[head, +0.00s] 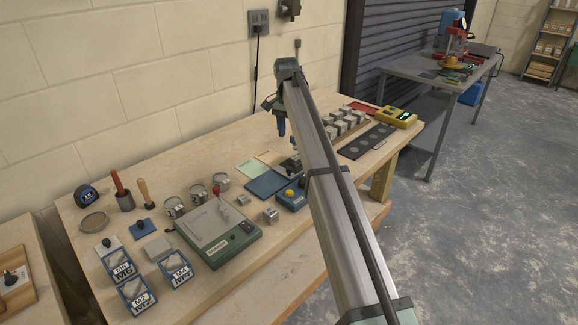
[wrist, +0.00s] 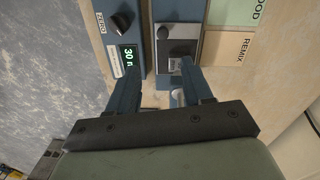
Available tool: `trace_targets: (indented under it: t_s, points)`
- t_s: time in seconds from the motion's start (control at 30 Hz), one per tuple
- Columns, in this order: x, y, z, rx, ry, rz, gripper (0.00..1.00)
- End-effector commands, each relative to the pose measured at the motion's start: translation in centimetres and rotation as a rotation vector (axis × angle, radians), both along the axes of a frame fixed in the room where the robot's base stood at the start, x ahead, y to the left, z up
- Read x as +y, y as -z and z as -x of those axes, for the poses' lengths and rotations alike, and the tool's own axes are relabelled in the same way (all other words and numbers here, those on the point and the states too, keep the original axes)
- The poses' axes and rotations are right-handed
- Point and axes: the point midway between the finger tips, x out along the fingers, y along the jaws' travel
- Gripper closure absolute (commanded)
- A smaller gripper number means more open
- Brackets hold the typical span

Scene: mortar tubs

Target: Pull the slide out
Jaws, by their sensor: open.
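My gripper (wrist: 158,68) is open, with its two fingers apart in the wrist view. In the head view my gripper (head: 281,127) points down above the bench, near its middle. Between and just past the fingertips is a blue-based fixture (wrist: 178,12) with a dark strip, a round dark knob and a pale metal block (wrist: 176,66). The right finger overlaps the fixture's near end. I cannot tell which part is the slide, or whether a finger touches it.
A blue box with a dial and a green "30" display (wrist: 127,56) stands close by the left finger. Green (wrist: 240,12) and tan (wrist: 228,48) cards lie right of the fixture. The workbench (head: 200,160) also carries a green-grey scale-like device (head: 232,248), tins and metal cubes.

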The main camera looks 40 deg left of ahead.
Motion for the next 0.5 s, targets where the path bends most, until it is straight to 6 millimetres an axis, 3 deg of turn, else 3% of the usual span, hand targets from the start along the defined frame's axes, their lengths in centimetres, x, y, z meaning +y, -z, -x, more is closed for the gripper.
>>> trace_targets:
  t_s: [0.17, 0.5]
  points:
    - [0.5, 0.7, 0.4, -0.003, 0.007, -0.003, 0.5]
    - [0.1, 6.1, 0.3, -0.002, 0.006, -0.002, 0.5]
